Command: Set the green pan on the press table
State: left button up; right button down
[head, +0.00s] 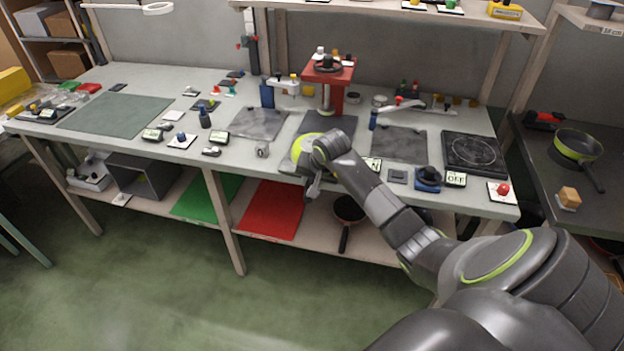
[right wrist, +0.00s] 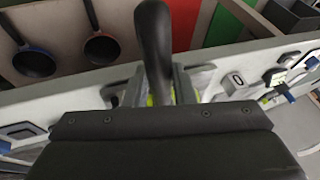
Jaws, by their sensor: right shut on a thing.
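My right gripper (head: 313,172) is over the front edge of the long grey bench (head: 235,153), in front of the red press (head: 329,70). In the right wrist view it is shut on the black handle of a pan (right wrist: 153,42). Another green pan with a dark inside (head: 578,146) stands on the side table at the right. My left gripper is not in view.
A dark plate (head: 325,123) lies below the press, with grey mats on both sides. A black hotplate (head: 472,153) and a red button (head: 502,189) are at the right end. A red-rimmed pan (head: 349,209) lies on the lower shelf; the wrist view also shows a blue pan (right wrist: 34,62).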

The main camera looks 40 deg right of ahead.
jog(key=shift+f, duration=0.15)
jog(key=c, duration=1.2)
grip_release()
jog(key=shift+o, duration=0.4)
jog(key=shift+f, duration=0.1)
jog(key=b+v, duration=0.3)
jog(key=v, duration=1.4)
jog(key=shift+r, duration=0.3)
jog(key=shift+a, duration=0.1)
